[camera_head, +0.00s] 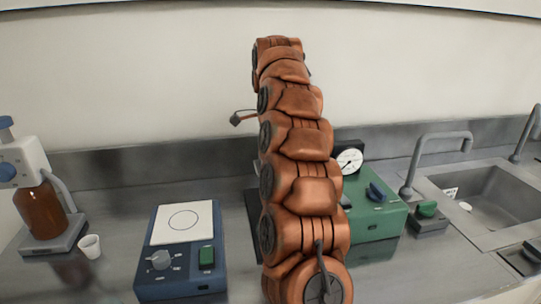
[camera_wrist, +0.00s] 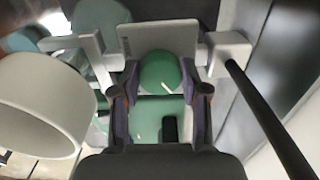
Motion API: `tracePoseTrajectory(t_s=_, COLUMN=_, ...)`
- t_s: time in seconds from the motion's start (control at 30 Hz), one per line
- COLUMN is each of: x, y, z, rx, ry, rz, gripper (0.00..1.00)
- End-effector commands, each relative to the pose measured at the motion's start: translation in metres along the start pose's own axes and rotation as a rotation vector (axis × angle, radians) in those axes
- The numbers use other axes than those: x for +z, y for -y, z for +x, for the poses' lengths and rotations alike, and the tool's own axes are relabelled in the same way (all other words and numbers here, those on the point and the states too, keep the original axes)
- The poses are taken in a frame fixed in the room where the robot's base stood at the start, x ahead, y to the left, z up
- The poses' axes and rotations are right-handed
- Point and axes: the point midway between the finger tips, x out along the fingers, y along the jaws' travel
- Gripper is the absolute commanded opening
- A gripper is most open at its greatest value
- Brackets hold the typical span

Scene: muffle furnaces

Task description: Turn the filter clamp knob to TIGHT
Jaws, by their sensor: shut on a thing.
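A round green knob (camera_wrist: 158,72) with a short white mark shows in the wrist view, in front of a light grey plate (camera_wrist: 150,36). I take it to be the filter clamp knob; no TIGHT label is readable. The white mark slants toward the lower right. My gripper (camera_wrist: 159,88) has one finger on each side of the knob and is shut on it. In the head view my arm covers the gripper and the knob.
A large white cylinder (camera_wrist: 40,105) is close at left in the wrist view. In the head view, a blue device (camera_head: 180,280) and amber bottle (camera_head: 42,210) stand left. A green box (camera_head: 375,215) with a gauge (camera_head: 349,160) and a sink (camera_head: 490,195) are right.

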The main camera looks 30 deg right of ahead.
Motion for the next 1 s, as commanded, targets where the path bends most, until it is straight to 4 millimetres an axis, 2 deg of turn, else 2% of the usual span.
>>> tracePoseTrajectory(t_s=0.2, x=-0.0008, y=0.0004, z=-0.0009, rx=-0.001, ry=0.000, rz=0.191, gripper=0.10)
tracePoseTrajectory(t_s=0.5, x=-0.0012, y=0.0007, z=-0.0008, rx=-0.001, ry=-0.001, rz=0.388, gripper=0.10)
tracePoseTrajectory(t_s=1.0, x=-0.0014, y=0.0008, z=-0.0006, rx=-0.001, ry=-0.002, rz=0.492, gripper=0.10)
